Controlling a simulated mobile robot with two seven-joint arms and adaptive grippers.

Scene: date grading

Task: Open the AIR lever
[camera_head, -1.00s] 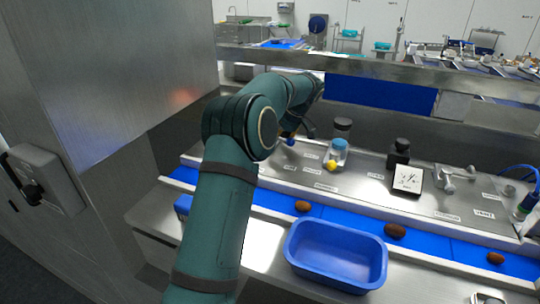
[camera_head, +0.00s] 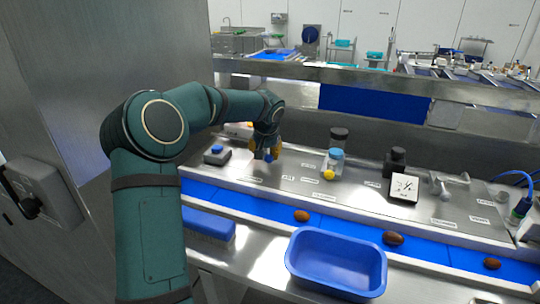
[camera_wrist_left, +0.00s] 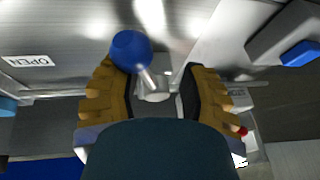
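The lever has a blue ball knob (camera_wrist_left: 131,48) on a short metal stem that rises from a round metal base (camera_wrist_left: 153,92). In the head view the knob (camera_head: 268,157) shows just below my left gripper (camera_head: 262,146), over the steel panel. In the left wrist view my left gripper (camera_wrist_left: 155,90) is open, its two yellow-backed, dark-padded fingers on either side of the stem and base. Gaps show on both sides, and I cannot see contact. The knob tilts to the left of the base, toward an OPEN label (camera_wrist_left: 27,61). The AIR label is not readable. My right gripper is not in view.
A box with a blue button (camera_head: 216,149) stands left of the gripper. A blue-capped jar (camera_head: 335,160), black-capped objects and a white dial card (camera_head: 404,187) stand to the right. In front, dates ride a blue belt (camera_head: 350,228); a blue tub (camera_head: 335,262) is nearer.

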